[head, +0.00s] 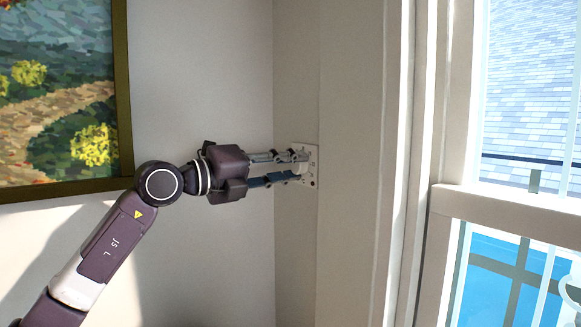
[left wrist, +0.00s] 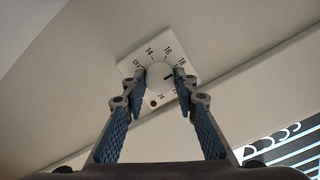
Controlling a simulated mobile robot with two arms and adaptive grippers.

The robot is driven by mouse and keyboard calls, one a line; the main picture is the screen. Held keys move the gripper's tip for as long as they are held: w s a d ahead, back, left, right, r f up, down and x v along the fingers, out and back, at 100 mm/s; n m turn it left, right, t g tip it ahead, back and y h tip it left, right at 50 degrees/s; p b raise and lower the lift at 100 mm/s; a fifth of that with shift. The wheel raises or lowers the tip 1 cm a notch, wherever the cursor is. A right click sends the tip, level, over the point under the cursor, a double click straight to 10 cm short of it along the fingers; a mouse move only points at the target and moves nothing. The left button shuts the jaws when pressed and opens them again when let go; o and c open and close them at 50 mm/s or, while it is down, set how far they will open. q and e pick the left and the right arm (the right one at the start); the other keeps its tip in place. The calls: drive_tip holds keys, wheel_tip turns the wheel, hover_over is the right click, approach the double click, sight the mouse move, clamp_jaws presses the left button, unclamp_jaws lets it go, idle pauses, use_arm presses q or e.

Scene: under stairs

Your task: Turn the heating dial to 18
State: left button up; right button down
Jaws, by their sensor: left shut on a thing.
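The heating dial (left wrist: 159,75) is a round white knob on a square white plate (left wrist: 132,69) with black numbers around it. In the left wrist view I read 14, 16 and 18 along the upper side and 24 below. A dark mark on the knob points right, seemingly a little past 18; the number there is partly hidden by a finger. My left gripper (left wrist: 164,77) is shut on the dial, one fingertip on each side. In the head view the left gripper (head: 299,167) reaches the plate (head: 314,166) from the left. My right gripper is not in view.
The plate is on a narrow pale wall face beside the corner. A framed landscape painting (head: 56,95) hangs on the left. A window with a white frame (head: 443,200) stands on the right. The wall around the plate is clear.

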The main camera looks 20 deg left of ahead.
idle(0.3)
use_arm(q)
drive_tip(key=o, duration=1.1)
drive_tip(key=shift+a, duration=0.1)
drive_tip(key=shift+o, duration=0.2)
drive_tip(key=v, duration=1.2)
